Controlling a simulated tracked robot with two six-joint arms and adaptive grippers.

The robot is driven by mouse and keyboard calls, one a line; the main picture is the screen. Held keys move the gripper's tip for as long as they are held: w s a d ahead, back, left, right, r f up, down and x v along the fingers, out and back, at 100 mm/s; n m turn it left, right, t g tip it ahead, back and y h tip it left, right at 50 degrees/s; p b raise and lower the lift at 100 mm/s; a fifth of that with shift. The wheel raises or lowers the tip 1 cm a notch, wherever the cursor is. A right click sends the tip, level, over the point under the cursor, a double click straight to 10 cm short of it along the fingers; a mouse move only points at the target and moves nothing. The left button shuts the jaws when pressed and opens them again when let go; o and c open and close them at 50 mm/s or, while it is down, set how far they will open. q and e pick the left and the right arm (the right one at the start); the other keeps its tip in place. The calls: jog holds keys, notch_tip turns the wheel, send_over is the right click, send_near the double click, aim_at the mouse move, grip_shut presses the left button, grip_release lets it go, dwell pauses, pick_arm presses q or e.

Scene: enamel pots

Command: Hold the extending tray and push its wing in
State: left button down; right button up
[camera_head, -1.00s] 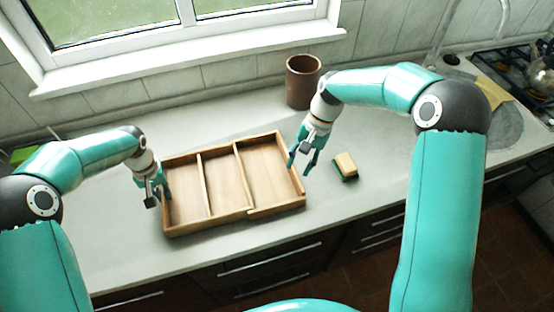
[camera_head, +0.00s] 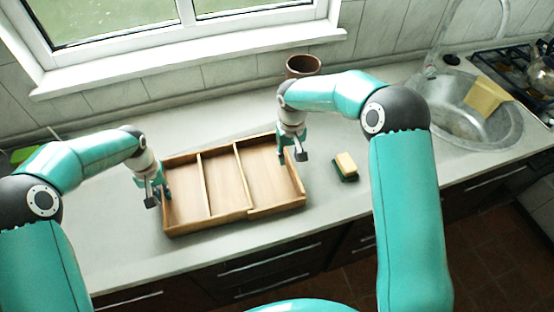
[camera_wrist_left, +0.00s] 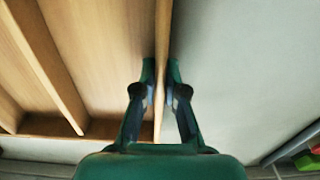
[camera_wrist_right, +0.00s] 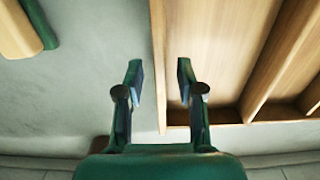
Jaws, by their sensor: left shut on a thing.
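The wooden extending tray (camera_head: 208,220) lies on the counter, with several dividers making long compartments. Its wing (camera_head: 278,209) is the right-hand section, its front edge stepped from the main body. My left gripper (camera_head: 160,190) is shut on the tray's left outer wall; in the left wrist view that wall (camera_wrist_left: 162,45) runs between the fingertips (camera_wrist_left: 162,72). My right gripper (camera_head: 291,157) is open at the wing's right wall; in the right wrist view the fingertips (camera_wrist_right: 160,75) lie either side of that wall (camera_wrist_right: 158,40), with gaps. Their height against it is unclear.
A yellow and green sponge (camera_head: 346,166) lies right of the tray. A brown pot (camera_head: 303,66) stands behind, partly hidden by my right arm. The sink (camera_head: 482,125) is at the right. The counter in front of the tray is clear.

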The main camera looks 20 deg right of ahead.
jog(key=shift+f, duration=1.35)
grip_shut()
jog(key=shift+a, duration=0.1)
